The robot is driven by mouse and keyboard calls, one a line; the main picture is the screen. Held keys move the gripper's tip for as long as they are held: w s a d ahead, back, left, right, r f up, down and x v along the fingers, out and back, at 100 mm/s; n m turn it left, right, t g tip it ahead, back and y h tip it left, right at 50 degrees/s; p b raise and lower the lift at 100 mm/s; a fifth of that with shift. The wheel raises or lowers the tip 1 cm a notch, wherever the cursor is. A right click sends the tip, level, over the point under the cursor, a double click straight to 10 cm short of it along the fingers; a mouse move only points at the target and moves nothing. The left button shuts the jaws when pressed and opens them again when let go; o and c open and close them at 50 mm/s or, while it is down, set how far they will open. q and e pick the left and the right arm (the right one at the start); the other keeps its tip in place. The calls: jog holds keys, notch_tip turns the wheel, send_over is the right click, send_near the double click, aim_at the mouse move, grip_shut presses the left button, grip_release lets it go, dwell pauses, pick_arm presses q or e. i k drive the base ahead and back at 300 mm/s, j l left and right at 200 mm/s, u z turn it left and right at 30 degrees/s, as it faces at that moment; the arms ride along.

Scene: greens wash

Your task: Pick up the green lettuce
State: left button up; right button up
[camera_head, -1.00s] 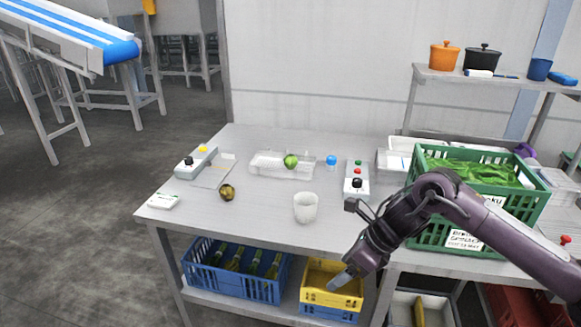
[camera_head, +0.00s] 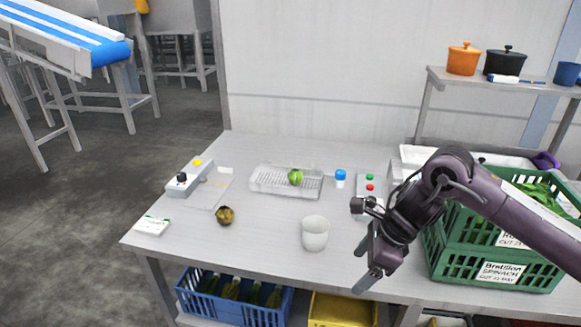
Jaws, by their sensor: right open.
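A small round green item (camera_head: 295,177), which looks like the lettuce, sits in a clear rectangular tray (camera_head: 262,187) at the middle of the table. Leafy greens (camera_head: 541,196) also show in the green crate (camera_head: 497,237) at the right; its label reads spinach. My right gripper (camera_head: 366,276) is open and empty, fingers pointing down at the table's front edge. It is to the right of the white cup and apart from the tray and the crate. My right arm hides part of the crate and a button box. My left gripper is not in view.
A white cup (camera_head: 315,233) stands between the tray and my right gripper. A brownish round item (camera_head: 225,215), a control box (camera_head: 190,178) and a white packet (camera_head: 152,226) are on the left. A blue-capped bottle (camera_head: 340,179) stands right of the tray. Crates sit below.

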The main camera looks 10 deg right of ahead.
aim_at(295, 177)
jog(key=i, duration=1.55)
